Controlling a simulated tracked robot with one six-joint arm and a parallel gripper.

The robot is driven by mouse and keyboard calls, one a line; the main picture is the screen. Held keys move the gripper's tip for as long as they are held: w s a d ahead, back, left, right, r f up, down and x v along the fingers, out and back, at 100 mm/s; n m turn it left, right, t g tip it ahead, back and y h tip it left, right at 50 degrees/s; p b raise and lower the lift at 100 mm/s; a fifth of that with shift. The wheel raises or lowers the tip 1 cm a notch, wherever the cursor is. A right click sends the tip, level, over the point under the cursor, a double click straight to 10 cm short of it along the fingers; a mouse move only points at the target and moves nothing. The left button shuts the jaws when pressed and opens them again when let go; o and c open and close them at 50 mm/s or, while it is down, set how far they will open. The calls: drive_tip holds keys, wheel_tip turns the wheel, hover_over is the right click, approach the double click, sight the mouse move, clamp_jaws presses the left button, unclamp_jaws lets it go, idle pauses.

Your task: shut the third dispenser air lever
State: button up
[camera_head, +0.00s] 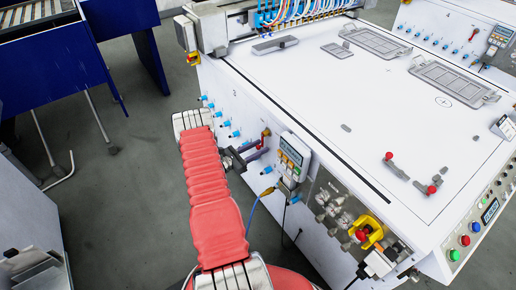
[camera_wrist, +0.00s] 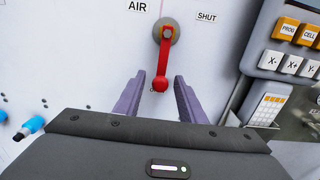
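The red air lever (camera_wrist: 163,60) hangs almost straight down from a round grey pivot on the white panel in the wrist view. An "AIR" label is at the upper left of the pivot and a "SHUT" label is to its right. The lever also shows in the head view (camera_head: 264,138), on the machine's side panel. My gripper (camera_wrist: 160,82) is open, with one purple finger on each side of the lever's lower end. In the head view my gripper (camera_head: 250,154) is at the panel, just below the lever. I cannot tell whether the fingers touch the lever.
A keypad pendant (camera_wrist: 288,55) with orange and white buttons is close on the right; it also shows in the head view (camera_head: 293,155). A blue knob (camera_wrist: 30,127) sticks out at the left. A yellow-and-red switch (camera_head: 368,231) is farther right along the panel.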

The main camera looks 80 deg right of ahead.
drive_tip(key=shift+c, duration=0.3)
clamp_jaws()
drive_tip(key=shift+d, duration=0.15)
drive_tip(key=shift+w, duration=0.1)
